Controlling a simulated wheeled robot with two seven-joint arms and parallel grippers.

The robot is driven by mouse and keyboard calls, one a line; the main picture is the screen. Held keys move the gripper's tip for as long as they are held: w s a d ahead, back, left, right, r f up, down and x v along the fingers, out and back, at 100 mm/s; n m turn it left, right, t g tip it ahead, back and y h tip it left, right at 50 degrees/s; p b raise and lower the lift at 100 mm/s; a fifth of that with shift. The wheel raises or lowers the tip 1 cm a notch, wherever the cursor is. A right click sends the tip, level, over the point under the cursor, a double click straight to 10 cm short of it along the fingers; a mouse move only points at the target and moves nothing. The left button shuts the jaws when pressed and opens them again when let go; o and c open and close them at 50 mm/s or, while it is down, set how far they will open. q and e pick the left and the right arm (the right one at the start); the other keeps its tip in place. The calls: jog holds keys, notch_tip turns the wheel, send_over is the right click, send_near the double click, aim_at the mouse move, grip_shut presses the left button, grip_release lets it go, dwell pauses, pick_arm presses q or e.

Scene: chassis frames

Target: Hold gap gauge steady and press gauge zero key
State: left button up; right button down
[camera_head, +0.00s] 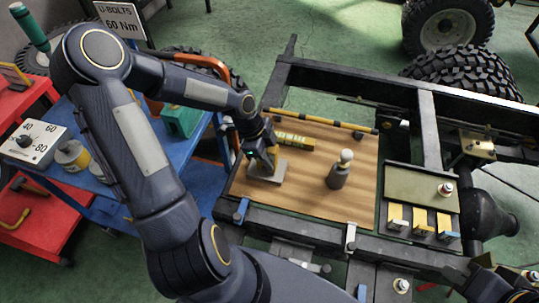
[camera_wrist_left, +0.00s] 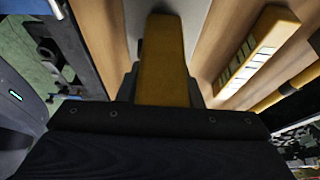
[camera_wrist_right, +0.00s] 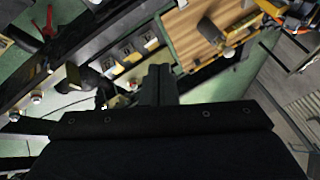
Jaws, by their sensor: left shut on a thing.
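The gap gauge is a yellow upright piece on a grey plate (camera_head: 268,171) on the wooden board. The yellow piece (camera_wrist_left: 163,62) fills the space between my left fingers in the left wrist view. My left gripper (camera_head: 262,157) is shut on it from above. I cannot make out the zero key; the left gripper covers much of the gauge.
The wooden board (camera_head: 310,197) carries a grey knobbed cylinder (camera_head: 339,172) and a yellow marked bar (camera_head: 293,140). A yellow-black rod (camera_head: 320,121) lies along its back edge. Dark chassis rails surround the board.

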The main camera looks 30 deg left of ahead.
dwell(0.6)
jog(key=w+a+f+n+g+y, duration=0.1)
jog(key=w+a+n, duration=0.4)
jog(key=a, duration=0.4)
jog(key=w+a+f+n+g+y, duration=0.1)
jog(key=w+a+f+n, duration=0.1)
jog(key=w+a+n, duration=0.5)
jog(key=s+a+f+n, duration=0.3)
jog(key=a+f+n, duration=0.1)
jog(key=a, duration=0.6)
jog(key=s+a+f+n, duration=0.3)
jog(key=a+f+n, duration=0.2)
jog(key=a, duration=0.5)
jog(key=shift+s+a+f+t, duration=0.15)
jog(key=shift+s+a+t, duration=0.1)
jog(key=shift+s+t, duration=0.15)
